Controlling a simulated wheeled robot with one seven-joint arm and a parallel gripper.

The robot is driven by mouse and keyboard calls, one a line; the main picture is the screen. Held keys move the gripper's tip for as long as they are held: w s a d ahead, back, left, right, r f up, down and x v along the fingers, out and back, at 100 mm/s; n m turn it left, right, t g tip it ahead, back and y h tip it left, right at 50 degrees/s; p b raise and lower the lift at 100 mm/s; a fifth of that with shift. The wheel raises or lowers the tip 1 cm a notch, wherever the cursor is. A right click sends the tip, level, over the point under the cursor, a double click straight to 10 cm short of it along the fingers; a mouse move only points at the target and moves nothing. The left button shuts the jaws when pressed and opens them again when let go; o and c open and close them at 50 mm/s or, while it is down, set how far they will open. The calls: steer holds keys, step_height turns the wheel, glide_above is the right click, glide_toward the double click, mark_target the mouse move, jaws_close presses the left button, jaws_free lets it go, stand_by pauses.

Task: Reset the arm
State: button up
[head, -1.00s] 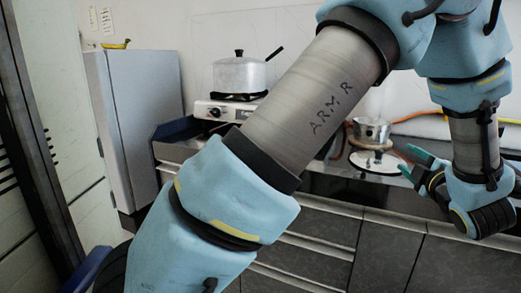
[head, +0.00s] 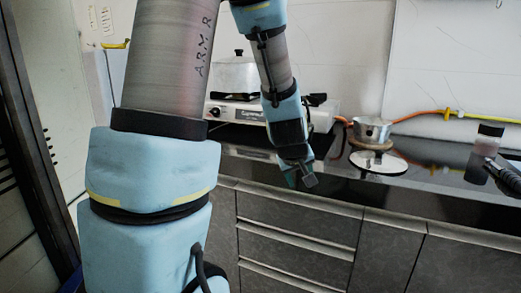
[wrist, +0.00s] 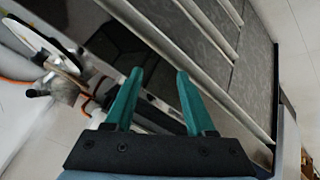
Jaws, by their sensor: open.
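My gripper (head: 299,182) hangs pointing down near the front edge of the dark counter, left of the small pot. In the wrist view its two green fingers (wrist: 160,74) are apart with nothing between them. My arm, marked "ARM R", crosses the left of the head view. It hides part of the stove area and the fridge.
A small metal pot (head: 371,131) stands by a white round plate (head: 379,164). A lidded pot (head: 236,75) sits on a gas stove (head: 235,110), partly behind my arm. A dark jar (head: 482,152) is at right. Drawers (head: 295,235) lie below the counter (head: 425,178).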

steer(key=s+a+f+m+g+y, duration=0.1)
steer(key=s+a+m+g, duration=0.15)
steer(key=s+a, duration=0.45)
steer(key=s+a+f+m+g+y, duration=0.1)
steer(key=s+a+f+g+y, duration=0.3)
steer(key=a, duration=0.6)
step_height(320, 180, up, 16)
steer(key=s+h+p, duration=0.2)
steer(key=p, duration=1.2)
steer(key=shift+a+t, duration=0.15)
steer(key=shift+t, duration=0.3)
